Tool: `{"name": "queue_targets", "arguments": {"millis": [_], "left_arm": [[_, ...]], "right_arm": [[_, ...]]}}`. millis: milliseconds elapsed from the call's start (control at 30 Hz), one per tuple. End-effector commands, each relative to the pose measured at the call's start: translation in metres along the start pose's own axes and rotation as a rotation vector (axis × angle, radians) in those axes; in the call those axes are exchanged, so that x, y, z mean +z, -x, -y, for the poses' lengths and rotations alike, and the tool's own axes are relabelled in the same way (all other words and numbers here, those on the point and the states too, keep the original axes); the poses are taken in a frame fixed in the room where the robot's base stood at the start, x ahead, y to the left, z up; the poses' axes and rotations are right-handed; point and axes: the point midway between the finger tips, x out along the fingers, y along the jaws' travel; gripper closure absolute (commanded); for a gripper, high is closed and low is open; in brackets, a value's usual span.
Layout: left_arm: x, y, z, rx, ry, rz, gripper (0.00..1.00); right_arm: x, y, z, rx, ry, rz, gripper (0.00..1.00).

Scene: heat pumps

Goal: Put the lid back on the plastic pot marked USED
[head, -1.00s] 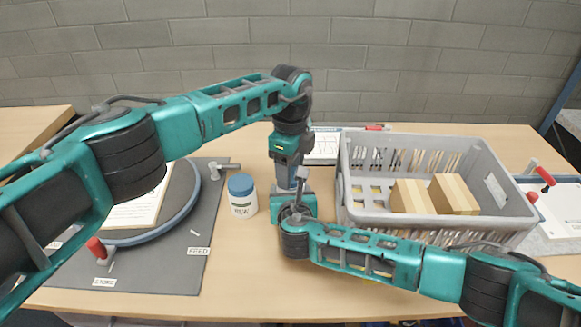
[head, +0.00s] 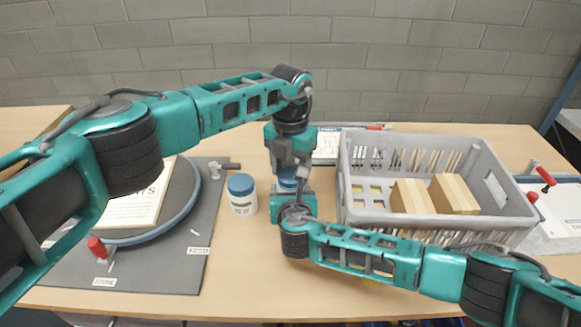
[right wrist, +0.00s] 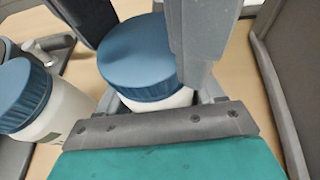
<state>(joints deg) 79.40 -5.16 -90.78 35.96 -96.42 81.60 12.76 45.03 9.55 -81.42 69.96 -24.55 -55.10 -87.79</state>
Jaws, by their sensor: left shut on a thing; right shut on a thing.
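A white pot with a blue lid (head: 288,179) stands between my two grippers in the head view. Its marking is hidden. In the right wrist view the blue lid (right wrist: 138,52) sits on the white pot (right wrist: 160,101), with no clear gap seen. My left gripper (head: 289,166) reaches down from above and is shut on the lid, its fingers on either side. My right gripper (head: 292,201) is low at the front and is shut on the pot's body; its fingertips are mostly hidden.
A second blue-lidded pot marked NEW (head: 242,196) stands close on the left. A grey crate (head: 438,223) with cardboard boxes is close on the right. A dark mat (head: 150,275) with a round blue-rimmed thing lies on the left. The front table strip is free.

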Motion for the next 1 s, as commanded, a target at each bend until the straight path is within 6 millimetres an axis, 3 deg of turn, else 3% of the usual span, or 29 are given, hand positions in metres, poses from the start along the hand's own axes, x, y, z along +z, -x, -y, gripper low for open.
{"name": "queue_targets", "arguments": {"millis": [300, 333, 567, 833, 1000], "left_arm": [[0.0, 0.0, 0.001, -0.001, -0.019, -0.001, 0.78], [0.0, 0.0, 0.001, -0.001, -0.019, -0.001, 0.39], [0.0, 0.0, 0.001, -0.001, -0.018, -0.001, 0.17], [0.0, 0.001, 0.0, 0.0, -0.017, 0.0, 0.16], [0.001, 0.015, 0.0, -0.001, -0.018, 0.003, 0.16]], "right_arm": [[0.0, 0.0, 0.001, -0.001, 0.0, -0.001, 1.0], [0.0, 0.0, 0.001, -0.001, 0.0, -0.001, 1.0], [0.0, 0.0, 0.001, -0.001, 0.0, -0.001, 1.0], [0.0, 0.0, 0.001, -0.002, 0.0, 0.0, 1.0], [0.0, 0.0, 0.001, -0.002, 0.0, 0.0, 1.0]]}}
